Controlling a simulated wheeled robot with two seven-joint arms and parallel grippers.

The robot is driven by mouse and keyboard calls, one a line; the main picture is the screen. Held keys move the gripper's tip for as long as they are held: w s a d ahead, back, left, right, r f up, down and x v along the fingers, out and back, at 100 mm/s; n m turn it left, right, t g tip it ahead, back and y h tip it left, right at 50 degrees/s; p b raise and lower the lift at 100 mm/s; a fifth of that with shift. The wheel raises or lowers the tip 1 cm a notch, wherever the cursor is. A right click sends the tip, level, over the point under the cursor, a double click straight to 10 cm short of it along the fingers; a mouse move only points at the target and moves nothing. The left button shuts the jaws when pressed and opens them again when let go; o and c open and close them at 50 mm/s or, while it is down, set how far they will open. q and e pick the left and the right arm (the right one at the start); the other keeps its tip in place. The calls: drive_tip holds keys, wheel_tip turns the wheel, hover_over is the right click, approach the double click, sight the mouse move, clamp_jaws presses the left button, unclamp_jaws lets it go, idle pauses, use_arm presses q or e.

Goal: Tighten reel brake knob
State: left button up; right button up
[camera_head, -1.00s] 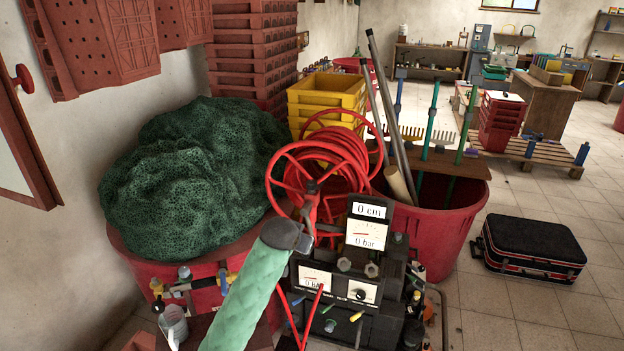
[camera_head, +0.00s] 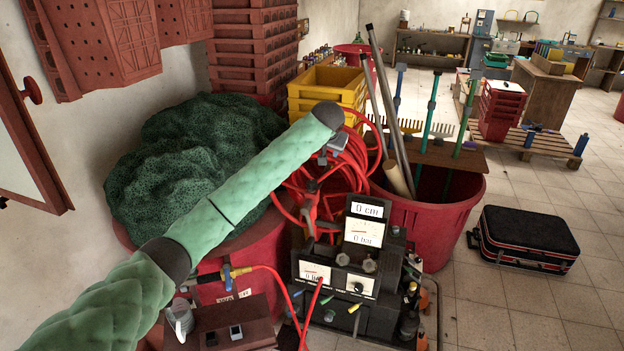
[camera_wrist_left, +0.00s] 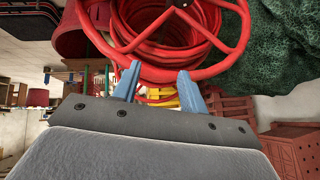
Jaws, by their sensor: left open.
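The red hose reel (camera_head: 352,165) stands behind the gauge box in the head view, with its spoked rim and red hose partly hidden by my left arm. In the left wrist view the reel (camera_wrist_left: 205,50) fills the top middle, and a dark round piece (camera_wrist_left: 181,3) shows at its hub, cut by the top edge. I cannot tell whether this is the brake knob. My left gripper (camera_wrist_left: 159,71) is open and empty, its two blue fingers beside the reel's lower rim; I cannot tell whether they touch it. In the head view the arm's end hides most of it. My right gripper is not in view.
The black gauge box (camera_head: 365,262) stands in front of the reel with red hoses running from it. A green net heap (camera_head: 190,145) lies at left. A red tub (camera_head: 440,215) with poles and tools stands at right. A black suitcase (camera_head: 525,238) lies on open floor.

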use_arm(q)
wheel_tip(320, 180, down, 4)
drive_tip(key=w+a+n+g+y, duration=0.1)
drive_tip(key=w+a+n+g, duration=0.1)
drive_tip(key=n, duration=0.1)
drive_tip(key=n+g+p, duration=0.1)
drive_tip(key=n+g, duration=0.1)
drive_tip(key=n, duration=0.2)
hover_over(312, 182)
drive_tip(key=s, duration=0.2)
wheel_tip(312, 182, down, 5)
drive_tip(key=shift+y, duration=0.3)
drive_tip(key=p+x, duration=0.1)
drive_tip(key=x, duration=0.1)
drive_tip(key=p+x, duration=0.2)
drive_tip(key=x, duration=0.1)
drive_tip(key=shift+w+d+f, duration=0.15)
drive_tip(key=shift+d, duration=0.05)
drive_tip(key=shift+x, duration=0.8)
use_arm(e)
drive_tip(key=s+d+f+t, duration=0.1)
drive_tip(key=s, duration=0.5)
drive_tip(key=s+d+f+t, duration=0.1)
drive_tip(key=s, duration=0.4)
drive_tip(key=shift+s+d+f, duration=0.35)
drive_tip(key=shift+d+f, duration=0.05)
use_arm(q)
drive_tip(key=c, duration=0.7)
